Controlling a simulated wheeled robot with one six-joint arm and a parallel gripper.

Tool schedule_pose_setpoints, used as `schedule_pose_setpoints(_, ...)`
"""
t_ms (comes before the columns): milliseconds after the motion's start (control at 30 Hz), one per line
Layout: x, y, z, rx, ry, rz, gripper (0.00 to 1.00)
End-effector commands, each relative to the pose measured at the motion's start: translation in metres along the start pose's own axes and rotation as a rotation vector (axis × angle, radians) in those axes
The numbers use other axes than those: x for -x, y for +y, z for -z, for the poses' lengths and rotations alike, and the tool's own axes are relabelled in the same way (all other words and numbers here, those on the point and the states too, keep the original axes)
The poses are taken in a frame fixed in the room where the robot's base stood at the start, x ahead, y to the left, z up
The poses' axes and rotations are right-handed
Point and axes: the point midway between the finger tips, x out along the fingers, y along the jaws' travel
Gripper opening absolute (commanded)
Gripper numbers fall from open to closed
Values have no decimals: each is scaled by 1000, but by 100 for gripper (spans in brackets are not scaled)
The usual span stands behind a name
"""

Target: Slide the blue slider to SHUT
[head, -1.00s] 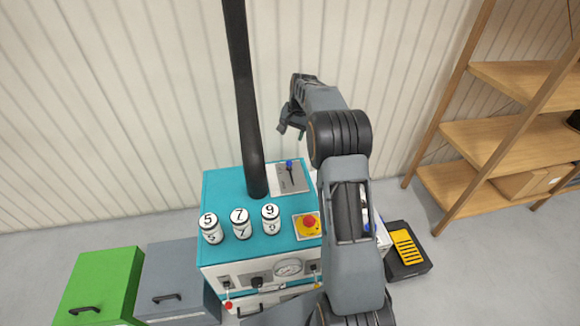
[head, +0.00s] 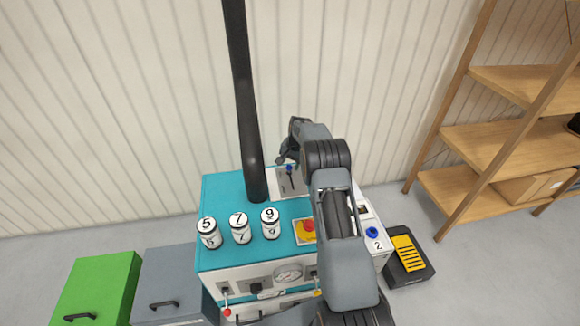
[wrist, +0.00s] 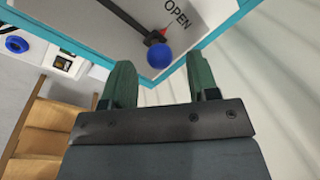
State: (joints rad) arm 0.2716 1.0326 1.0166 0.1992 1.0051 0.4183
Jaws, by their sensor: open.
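The blue slider knob (head: 289,168) sits near the far end of a dark slot on a grey plate (head: 284,184), on top of the teal machine. In the wrist view the round blue knob (wrist: 159,57) is beside the word OPEN and a small red pointer. The SHUT end is not readable. My gripper (wrist: 163,75) is open, with its two green fingertips on either side of the knob in the picture. I cannot tell how far above it they are. In the head view my gripper (head: 284,159) is just above and beside the knob.
A black column (head: 247,110) rises from the teal machine top (head: 222,185) left of the plate. Numbered rollers (head: 239,228) and a red stop button (head: 309,226) are nearer. A blue button (head: 372,232) is at right. Wooden shelves (head: 500,150) stand far right.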

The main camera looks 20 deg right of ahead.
Motion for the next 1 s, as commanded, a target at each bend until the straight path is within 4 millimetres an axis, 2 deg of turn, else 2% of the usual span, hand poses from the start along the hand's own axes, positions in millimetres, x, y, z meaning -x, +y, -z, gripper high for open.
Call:
schedule_pose_setpoints(200, -16, 0, 0, 0, -1, 0, 54)
schedule_pose_setpoints(567, -19, 0, 0, 1, 0, 0, 54)
schedule_pose_setpoints(1000, -19, 0, 0, 1, 0, 0, 13)
